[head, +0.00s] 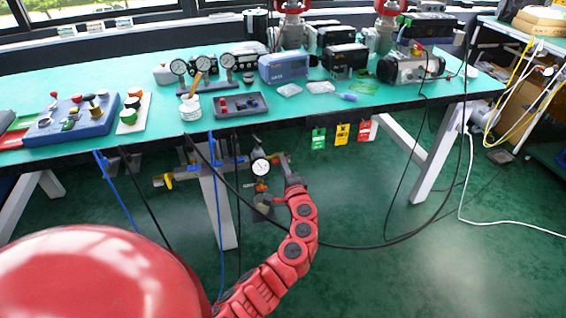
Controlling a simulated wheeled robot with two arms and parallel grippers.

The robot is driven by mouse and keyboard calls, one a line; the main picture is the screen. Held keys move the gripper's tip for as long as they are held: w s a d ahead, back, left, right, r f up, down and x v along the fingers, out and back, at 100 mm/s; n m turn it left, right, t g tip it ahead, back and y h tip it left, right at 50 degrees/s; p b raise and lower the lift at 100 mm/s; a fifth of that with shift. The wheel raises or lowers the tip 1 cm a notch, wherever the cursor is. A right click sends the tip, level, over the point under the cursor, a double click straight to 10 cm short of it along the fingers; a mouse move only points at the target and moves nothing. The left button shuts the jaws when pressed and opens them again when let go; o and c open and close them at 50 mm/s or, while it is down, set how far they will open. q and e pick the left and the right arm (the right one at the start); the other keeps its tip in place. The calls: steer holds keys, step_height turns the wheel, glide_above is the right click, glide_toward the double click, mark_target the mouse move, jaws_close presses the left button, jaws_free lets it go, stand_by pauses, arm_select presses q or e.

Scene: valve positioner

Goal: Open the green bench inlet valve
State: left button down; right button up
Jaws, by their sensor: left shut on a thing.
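My left gripper (279,161) is under the front edge of the bench, at the right end of the pipework, just right of a round white gauge (261,167). It is shut on a small part there, which I take to be the handle of the green bench inlet valve. The gripper hides that handle, so its colour and angle cannot be told. The pipework (212,170) with blue fittings runs left below the bench to a yellow handle (163,180). My right gripper is not in view.
The green-topped bench (150,80) carries gauges, a blue device (283,67) and a blue control panel (72,118). Green, yellow and red tags (342,134) hang from its edge. Black cables (385,243) loop beside my left arm. White bench legs (219,200) stand below.

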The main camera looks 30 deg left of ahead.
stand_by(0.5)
arm_select(q)
steer(key=c, duration=0.9)
jaws_free()
steer(key=shift+d, duration=0.1)
steer(key=p+v, duration=0.1)
steer(key=v, duration=1.6)
steer(key=shift+s, duration=0.2)
steer(key=shift+f, duration=0.1)
